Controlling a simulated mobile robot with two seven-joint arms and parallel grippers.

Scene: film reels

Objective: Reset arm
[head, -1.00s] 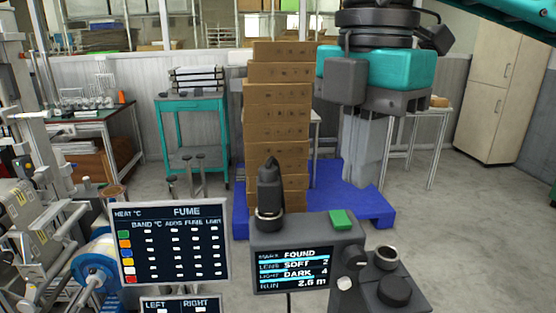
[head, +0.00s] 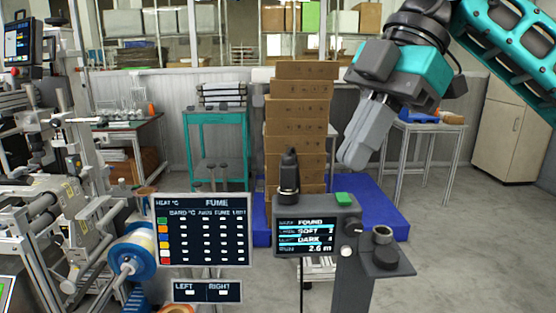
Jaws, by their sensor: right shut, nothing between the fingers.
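My right gripper (head: 364,145) hangs in the upper right of the head view, on the teal and black arm that comes in from the right. Its grey fingers are together, tilted down and to the left, with nothing between them. It is in front of the right side of the stacked brown boxes (head: 298,128) and above the blue pallet (head: 388,212). It appears apart from both. My left gripper is not in the head view.
A panel with a FUME screen (head: 204,229) and a smaller FOUND screen (head: 306,236) stand in front. A reel machine (head: 132,254) fills the left. A teal cart (head: 217,121), a white table (head: 432,128) and a beige cabinet (head: 503,135) stand behind. Floor at right is clear.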

